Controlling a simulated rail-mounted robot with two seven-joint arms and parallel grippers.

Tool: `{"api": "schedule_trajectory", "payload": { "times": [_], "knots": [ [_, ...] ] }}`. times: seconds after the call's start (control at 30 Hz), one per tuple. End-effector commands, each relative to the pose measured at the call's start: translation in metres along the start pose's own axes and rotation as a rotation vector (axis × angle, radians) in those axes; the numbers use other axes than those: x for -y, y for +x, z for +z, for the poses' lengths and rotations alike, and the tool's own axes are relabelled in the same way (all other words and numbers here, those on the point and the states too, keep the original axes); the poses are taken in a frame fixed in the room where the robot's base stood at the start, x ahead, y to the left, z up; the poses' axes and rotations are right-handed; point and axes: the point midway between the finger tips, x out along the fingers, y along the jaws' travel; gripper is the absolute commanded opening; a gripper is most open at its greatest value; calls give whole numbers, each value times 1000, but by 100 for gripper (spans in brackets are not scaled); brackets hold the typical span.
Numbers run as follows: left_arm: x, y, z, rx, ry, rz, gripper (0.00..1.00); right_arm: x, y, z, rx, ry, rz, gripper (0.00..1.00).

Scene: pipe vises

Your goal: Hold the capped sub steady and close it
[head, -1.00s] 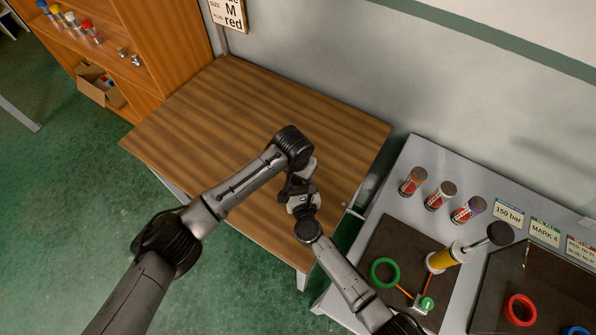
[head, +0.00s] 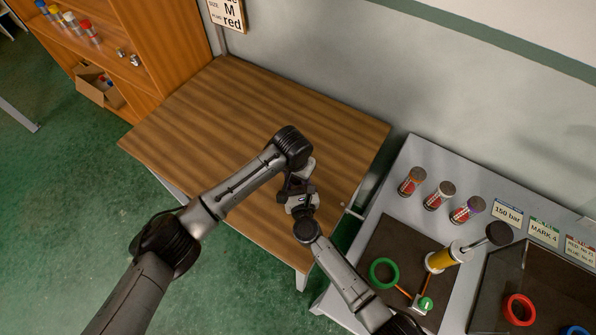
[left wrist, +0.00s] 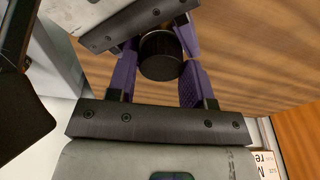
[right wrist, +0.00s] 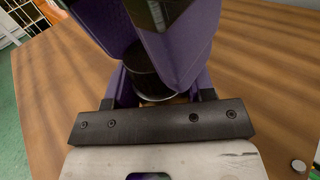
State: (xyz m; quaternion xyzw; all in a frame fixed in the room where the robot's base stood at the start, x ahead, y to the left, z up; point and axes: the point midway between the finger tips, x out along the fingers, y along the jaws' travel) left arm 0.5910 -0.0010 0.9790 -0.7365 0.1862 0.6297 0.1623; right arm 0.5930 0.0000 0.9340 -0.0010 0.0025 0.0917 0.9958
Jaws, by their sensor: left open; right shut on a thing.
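My two grippers meet above the right part of the wooden table, where my arms hide most of the sub in the head view. In the right wrist view my right gripper (right wrist: 157,88) is shut on the capped sub (right wrist: 145,70), a dark cylinder with a pale rim at its lower end. In the left wrist view the sub's round black end (left wrist: 161,57) lies between the purple fingers of my left gripper (left wrist: 158,80). The left gripper is open around it, with a gap at the right finger. Whether the cap is fully seated is hidden.
The wooden table (head: 250,110) is otherwise mostly bare. A grey bench (head: 410,165) at right holds several red-labelled jars (head: 438,195), a green ring (head: 384,273), a yellow cylinder (head: 446,257), a red ring (head: 519,309) and signs (head: 508,214). A shelf (head: 140,60) stands at the back left.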

Motion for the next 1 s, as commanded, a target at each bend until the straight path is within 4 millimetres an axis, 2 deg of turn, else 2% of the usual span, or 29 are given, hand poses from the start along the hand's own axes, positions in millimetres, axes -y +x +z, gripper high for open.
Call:
{"api": "schedule_trajectory", "payload": {
  "times": [0.03, 0.3, 0.63, 1.0],
  "knots": [
    [4, -1, 3, 8, -5, -5, 52, -3, 2, 8, 16, 7, 2, 7],
    [2, -30, 1, 5, -4, -1, 52, 1, 2, 6, 11, 3, -3, 7],
    [1, -35, 0, 3, -4, 1, 51, 2, 1, 5, 8, 1, -5, 7],
    [0, -35, 0, 3, -3, 2, 17, 2, 1, 4, 7, 1, -5, 7]
  ]
}}
